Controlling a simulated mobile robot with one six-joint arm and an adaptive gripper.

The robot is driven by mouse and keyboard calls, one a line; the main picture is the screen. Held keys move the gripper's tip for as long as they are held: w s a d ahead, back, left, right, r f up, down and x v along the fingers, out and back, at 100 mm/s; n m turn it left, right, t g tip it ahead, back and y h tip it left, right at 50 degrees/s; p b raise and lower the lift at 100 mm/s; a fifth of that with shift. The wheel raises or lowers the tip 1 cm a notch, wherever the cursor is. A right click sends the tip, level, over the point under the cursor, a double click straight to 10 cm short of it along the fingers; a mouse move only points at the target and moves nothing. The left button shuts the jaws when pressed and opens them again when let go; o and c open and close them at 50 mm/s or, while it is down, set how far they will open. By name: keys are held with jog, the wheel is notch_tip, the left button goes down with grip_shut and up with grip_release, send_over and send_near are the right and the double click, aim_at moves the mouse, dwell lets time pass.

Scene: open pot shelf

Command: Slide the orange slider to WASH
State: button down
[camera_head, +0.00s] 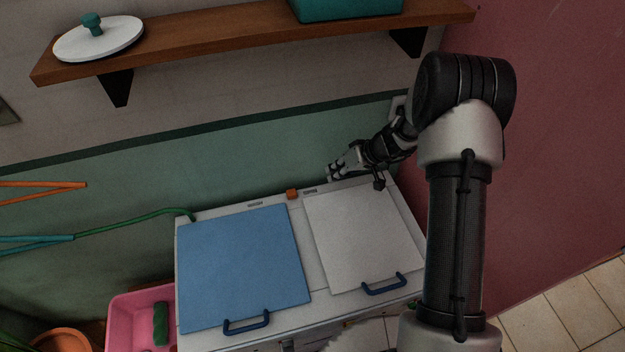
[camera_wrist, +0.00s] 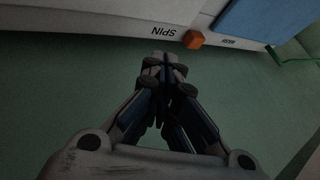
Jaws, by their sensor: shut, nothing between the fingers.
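The orange slider (camera_head: 292,194) is a small block on the back strip of the white twin-lid washer (camera_head: 310,262). It sits between two dark labels, closer to the right one. In the wrist view the slider (camera_wrist: 194,40) is beside the upside-down SPIN label (camera_wrist: 166,31), with the smaller WASH label (camera_wrist: 228,41) further right. My gripper (camera_head: 332,172) is shut and empty, behind the strip and to the right of the slider. In the wrist view its fingertips (camera_wrist: 165,62) are just below SPIN and left of the slider; no contact with the slider is seen.
A blue lid (camera_head: 243,268) and a white lid (camera_head: 362,238) cover the top, each with a blue handle. A wooden shelf (camera_head: 250,45) with a pot lid (camera_head: 98,40) hangs above. A green hose (camera_head: 140,217) runs at the left back. A pink tub (camera_head: 125,318) stands left.

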jog(key=b, duration=0.2)
send_near(304, 192)
jog(key=w+f, duration=0.1)
jog(key=f, duration=0.1)
jog(key=w+a+f, duration=0.1)
jog(key=w+f, duration=0.1)
jog(key=shift+w+a+f, duration=0.1)
jog(key=shift+w+a, duration=0.15)
jog(key=shift+w, duration=0.1)
jog(key=a, duration=0.3)
jog(key=shift+s+a, duration=0.1)
jog(key=shift+s, duration=0.25)
jog(key=shift+a, duration=0.35)
jog(key=shift+b, duration=0.3)
